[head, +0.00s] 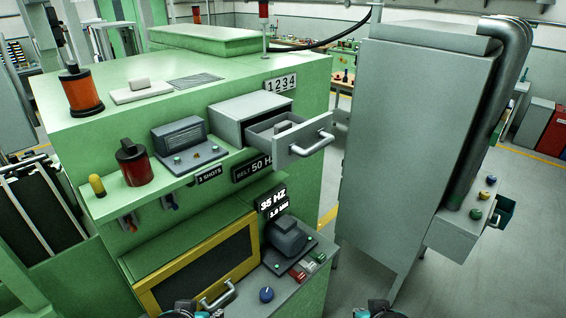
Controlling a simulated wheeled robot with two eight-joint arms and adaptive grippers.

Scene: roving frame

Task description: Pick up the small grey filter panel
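A small flat grey panel with a ribbed surface (197,81), which looks like the filter panel, lies on top of the green machine (110,112). It is right of a pale flat block (140,92) with a small piece on top. My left gripper (187,311) shows only as a dark part at the bottom edge, below the yellow-framed window. My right gripper (378,311) shows only in part at the bottom edge, right of the machine. Both are well below and apart from the panel. Their fingertips are not clear.
An open grey drawer (291,149) juts out from the machine, with a small thing inside. An orange-and-black lamp (82,92) and a red-and-black one (134,165) stand left. A tall grey cabinet (415,130) stands right. Floor shows between machine and cabinet.

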